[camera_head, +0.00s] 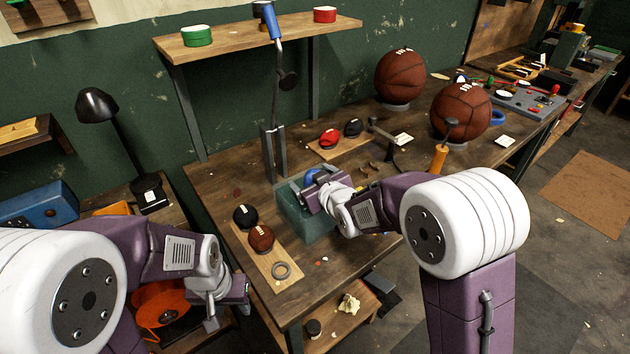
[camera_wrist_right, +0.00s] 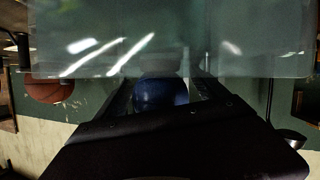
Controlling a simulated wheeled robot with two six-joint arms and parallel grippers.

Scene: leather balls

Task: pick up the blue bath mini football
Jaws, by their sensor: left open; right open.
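The blue mini football (camera_wrist_right: 165,93) shows in the right wrist view, between the dark parts of my right gripper and partly hidden by them. In the head view, a little blue (camera_head: 311,176) shows beside my right gripper (camera_head: 312,198), probably the same ball. This gripper is open at the top of a teal box (camera_head: 302,222) on the workbench and hides much of the box's inside. I cannot tell whether its fingers touch the ball. My left gripper (camera_head: 228,303) is open and low at the left, off the bench's front-left side.
A board (camera_head: 283,284) with a black ball (camera_head: 245,215), a brown ball (camera_head: 261,238) and a ring lies left of the box. Red (camera_head: 329,139) and black (camera_head: 353,127) balls sit behind. Large basketballs (camera_head: 400,76) stand farther right.

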